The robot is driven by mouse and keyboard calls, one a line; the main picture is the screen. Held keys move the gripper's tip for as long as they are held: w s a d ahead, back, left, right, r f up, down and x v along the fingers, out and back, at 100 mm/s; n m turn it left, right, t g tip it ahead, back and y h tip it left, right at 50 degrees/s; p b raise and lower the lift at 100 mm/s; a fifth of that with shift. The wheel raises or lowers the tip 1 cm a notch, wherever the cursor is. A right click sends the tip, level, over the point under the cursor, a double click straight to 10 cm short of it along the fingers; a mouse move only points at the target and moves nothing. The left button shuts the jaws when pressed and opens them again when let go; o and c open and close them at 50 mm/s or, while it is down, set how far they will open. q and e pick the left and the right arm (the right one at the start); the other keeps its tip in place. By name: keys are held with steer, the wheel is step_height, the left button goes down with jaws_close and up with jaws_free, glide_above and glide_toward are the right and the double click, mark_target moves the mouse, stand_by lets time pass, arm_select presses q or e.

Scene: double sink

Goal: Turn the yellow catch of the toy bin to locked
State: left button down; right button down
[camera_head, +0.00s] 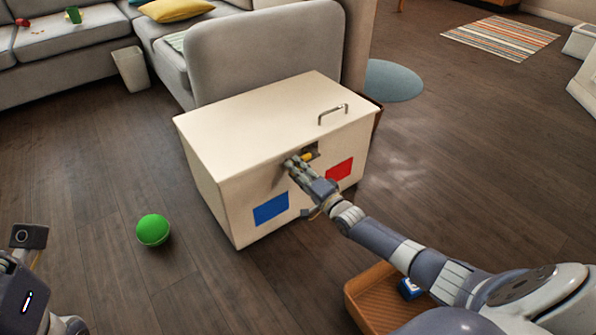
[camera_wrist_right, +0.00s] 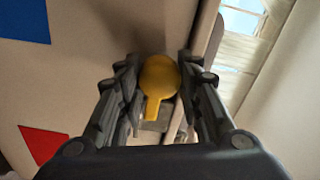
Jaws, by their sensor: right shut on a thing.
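The toy bin (camera_head: 262,142) is a cream box with a closed lid, a blue square (camera_head: 270,208) and a red square (camera_head: 339,169) on its front. The yellow catch (camera_head: 307,157) is on the front near the lid edge, partly hidden by my gripper. My right gripper (camera_head: 294,162) is shut on the catch. In the right wrist view the round catch (camera_wrist_right: 158,77) sits between the fingers, its short tab pointing down in the picture, towards the red-square side. My left arm shows at the lower left edge; its fingers are out of view.
A green ball (camera_head: 153,230) lies on the floor left of the bin. An orange-brown tray (camera_head: 378,312) with a small blue item (camera_head: 409,289) is below my right arm. A grey sofa (camera_head: 262,50) stands behind the bin.

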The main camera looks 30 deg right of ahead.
stand_by(0.4)
steer(key=c, duration=1.1)
jaws_free()
steer(key=s+d, duration=0.1)
steer(key=s, duration=1.1)
steer(key=shift+d, duration=0.35)
